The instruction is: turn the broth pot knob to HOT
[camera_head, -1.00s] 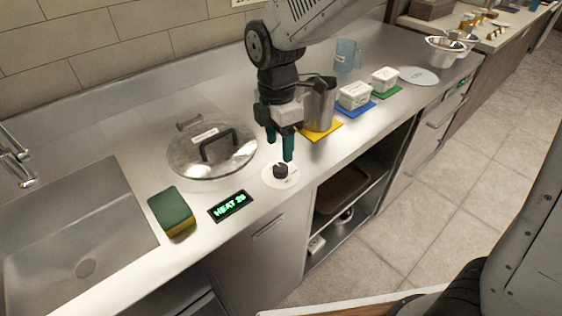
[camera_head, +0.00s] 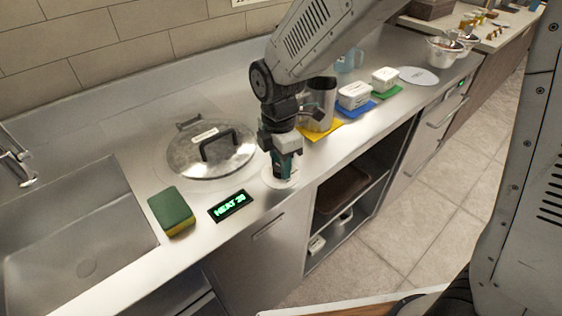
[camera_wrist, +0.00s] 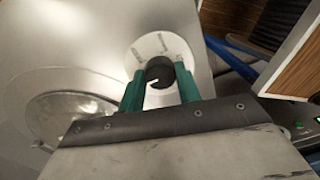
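The black knob (camera_wrist: 159,70) sits on a round white dial plate (camera_wrist: 150,48) in the wrist view, with a white pointer mark on it. My gripper (camera_wrist: 161,74) has its two green fingers on either side of the knob, closed in against its sides. In the head view my gripper (camera_head: 282,172) points down over the dial plate (camera_head: 270,178) and hides the knob. The lidded broth pot (camera_head: 212,152) is set into the counter to the left. The green display (camera_head: 230,205) reads HEAT with a two-digit number, too small to read surely. The dial lettering is not legible.
A green and yellow sponge (camera_head: 172,211) lies by the sink (camera_head: 75,240) on the left. A metal jug (camera_head: 320,108) on a yellow mat stands close behind my gripper. White tubs (camera_head: 354,96) on coloured mats stand farther right. The counter's front edge is near.

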